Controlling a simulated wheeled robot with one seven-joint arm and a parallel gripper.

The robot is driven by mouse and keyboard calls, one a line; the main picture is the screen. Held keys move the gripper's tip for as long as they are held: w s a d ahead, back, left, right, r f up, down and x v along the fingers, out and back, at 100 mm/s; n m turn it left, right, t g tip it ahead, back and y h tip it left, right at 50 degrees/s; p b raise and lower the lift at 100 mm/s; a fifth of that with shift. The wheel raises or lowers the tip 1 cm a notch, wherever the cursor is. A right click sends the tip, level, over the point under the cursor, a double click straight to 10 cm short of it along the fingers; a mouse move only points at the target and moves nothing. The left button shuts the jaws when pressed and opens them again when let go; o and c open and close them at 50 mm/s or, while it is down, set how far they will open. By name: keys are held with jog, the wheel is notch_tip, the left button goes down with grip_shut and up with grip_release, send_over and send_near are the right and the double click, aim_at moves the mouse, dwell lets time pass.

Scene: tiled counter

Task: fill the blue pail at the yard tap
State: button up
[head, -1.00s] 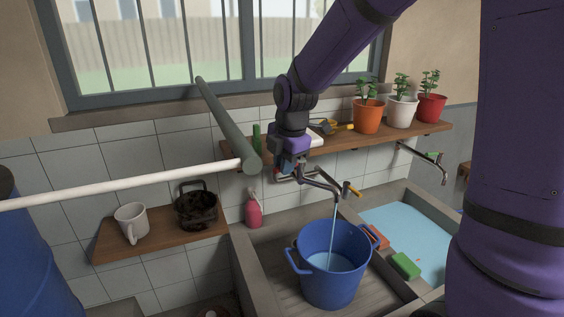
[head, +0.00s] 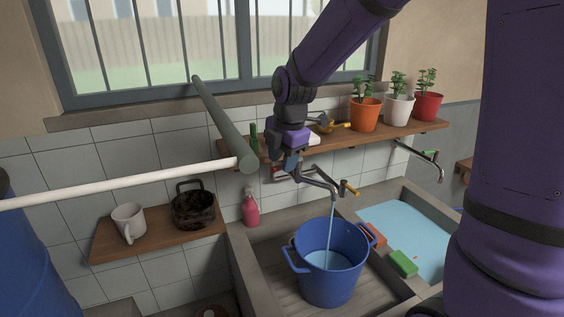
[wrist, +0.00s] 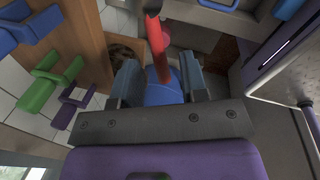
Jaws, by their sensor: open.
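The blue pail (head: 325,275) stands upright in the left basin of the stone sink. Water (head: 332,222) runs in a thin stream from the tap (head: 316,184) into the pail, and some water (head: 330,260) lies inside it. The tap has an orange-yellow handle (head: 350,188). My gripper (head: 287,170) is near the wall, behind and left of the tap's spout; its fingertips are hard to make out there. In the wrist view my gripper (wrist: 162,85) is open, its fingers either side of a blue part (wrist: 162,90) and a red bar (wrist: 157,45). I cannot tell whether they touch these.
A grey-green bar (head: 222,120) and a white pole (head: 120,187) cross left of my gripper. A shelf (head: 340,140) with potted plants runs above. The right basin (head: 405,230) holds water; a green sponge (head: 404,263) lies on its divider. A pink bottle (head: 250,208) stands left.

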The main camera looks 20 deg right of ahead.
notch_tip(320, 180, up, 9)
jog(key=s, duration=0.1)
jog(key=shift+s+d+r, duration=0.2)
jog(key=shift+s+d, duration=0.1)
jog(key=shift+s, duration=0.1)
dwell(0.8)
jog(key=f, duration=0.3)
jog(key=w+f, duration=0.1)
jog(key=f, duration=0.3)
jog(key=w+f, duration=0.1)
jog(key=f, duration=0.2)
jog(key=shift+a+f, duration=0.3)
jog(key=shift+a, duration=0.05)
grip_shut()
